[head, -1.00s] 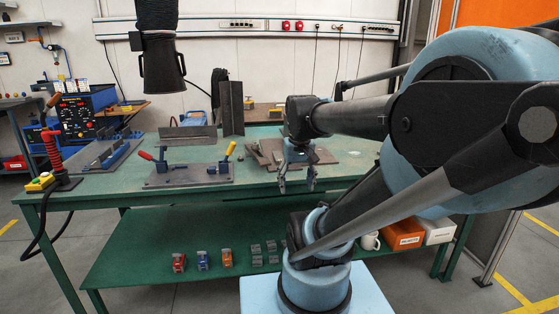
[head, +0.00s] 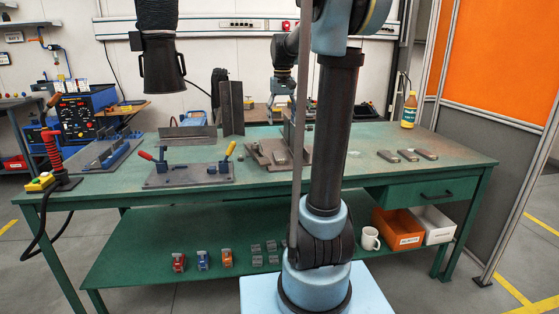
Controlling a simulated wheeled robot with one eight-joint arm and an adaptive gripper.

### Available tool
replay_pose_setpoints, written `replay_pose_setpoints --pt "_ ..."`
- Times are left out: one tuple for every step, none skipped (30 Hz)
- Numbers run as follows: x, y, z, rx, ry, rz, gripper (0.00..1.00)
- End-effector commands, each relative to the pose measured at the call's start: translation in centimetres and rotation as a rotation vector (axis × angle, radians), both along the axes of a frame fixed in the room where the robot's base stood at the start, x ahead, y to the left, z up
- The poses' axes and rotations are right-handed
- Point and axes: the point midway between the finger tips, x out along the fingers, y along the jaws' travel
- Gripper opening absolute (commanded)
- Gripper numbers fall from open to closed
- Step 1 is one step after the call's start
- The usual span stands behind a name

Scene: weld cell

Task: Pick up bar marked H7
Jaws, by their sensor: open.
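Three small grey bars lie side by side on the right part of the green table: a left one (head: 387,156), a middle one (head: 408,155) and a right one (head: 426,154). Their marks are too small to read, so I cannot tell which is H7. My gripper (head: 277,112) is raised over the back of the table, left of my upright arm, well away from these bars. Its fingers are small and point down; they look open, with nothing seen between them.
Brown plates (head: 266,155) lie behind my arm, partly hidden. A clamp fixture (head: 188,176) stands left of them. A yellow bottle (head: 409,111) stands at the back right. An orange bin (head: 396,229) and a white mug (head: 370,238) are on the lower shelf.

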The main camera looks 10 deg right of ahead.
Motion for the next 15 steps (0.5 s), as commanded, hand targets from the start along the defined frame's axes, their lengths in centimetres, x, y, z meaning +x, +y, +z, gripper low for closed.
replay_pose_setpoints --pt "1.3 0.0 0.2 0.000 0.005 -0.001 0.65" --pt "1.9 0.0 0.4 0.000 0.009 -0.001 0.65" --pt "2.6 0.0 0.5 0.000 0.013 -0.001 0.65" --pt "3.0 0.0 0.5 0.000 0.015 -0.002 0.65" --pt "3.5 0.0 0.6 0.000 0.017 -0.002 0.65" --pt "3.9 0.0 0.7 0.000 0.019 -0.002 0.65" --pt "4.1 0.0 0.7 0.000 0.020 -0.002 0.65" --pt "4.3 0.0 0.7 0.000 0.021 -0.002 0.65" --pt "4.5 0.0 0.7 0.000 0.022 -0.002 0.65" --pt "4.6 0.0 0.6 0.000 0.023 -0.002 0.65" --pt "4.7 0.0 0.4 0.000 0.023 -0.002 0.65" --pt "4.7 0.0 0.1 0.000 0.023 -0.002 0.65" --pt "4.7 0.0 -0.2 0.000 0.023 -0.002 0.65" --pt "4.7 0.0 -0.6 0.000 0.023 -0.002 0.65" --pt "4.7 0.0 -1.2 0.000 0.023 -0.002 0.65"
